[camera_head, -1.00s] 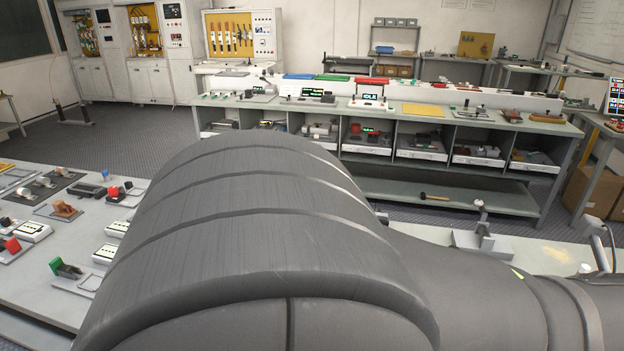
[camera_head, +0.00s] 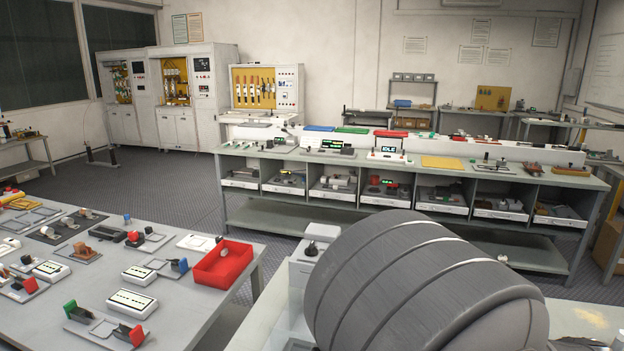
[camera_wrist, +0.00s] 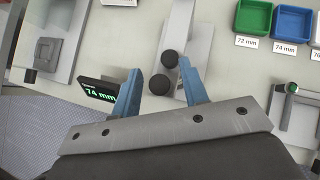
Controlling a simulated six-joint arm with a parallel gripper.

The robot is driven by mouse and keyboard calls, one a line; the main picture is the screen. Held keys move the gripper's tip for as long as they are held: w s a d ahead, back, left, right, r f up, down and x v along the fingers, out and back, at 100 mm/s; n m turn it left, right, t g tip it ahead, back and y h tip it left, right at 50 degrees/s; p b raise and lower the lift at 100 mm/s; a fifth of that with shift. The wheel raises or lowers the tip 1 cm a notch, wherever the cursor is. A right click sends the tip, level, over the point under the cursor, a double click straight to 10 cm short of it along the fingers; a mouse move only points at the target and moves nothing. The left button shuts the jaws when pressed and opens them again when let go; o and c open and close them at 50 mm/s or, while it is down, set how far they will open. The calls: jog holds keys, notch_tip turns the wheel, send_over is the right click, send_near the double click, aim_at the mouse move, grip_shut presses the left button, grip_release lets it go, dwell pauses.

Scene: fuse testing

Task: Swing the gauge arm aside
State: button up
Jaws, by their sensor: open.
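In the wrist view my gripper (camera_wrist: 160,67) is open, with its two blue fingers spread and nothing held between them. Two dark round knobs (camera_wrist: 164,73) show in the gap between the fingers. A grey bar (camera_wrist: 181,32) runs up from the knobs; it looks like the gauge arm, but I cannot be sure. A small dark display (camera_wrist: 97,92) by the left finger reads 74 mm. Whether the fingers touch the knobs cannot be told. In the head view my own arm hides the gripper and the gauge.
A green tray (camera_wrist: 253,17) labelled 72 mm and a blue tray (camera_wrist: 292,24) labelled 74 mm stand at the upper right. A grey fixture with a green-topped post (camera_wrist: 292,88) is at the right. In the head view a red bin (camera_head: 223,264) stands on the left table's edge.

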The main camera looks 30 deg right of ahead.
jog(key=shift+s+d+n, duration=0.3)
jog(key=shift+s+d, duration=0.1)
jog(key=shift+s, duration=0.05)
jog(key=shift+r+y, duration=0.1)
jog(key=shift+y, duration=0.2)
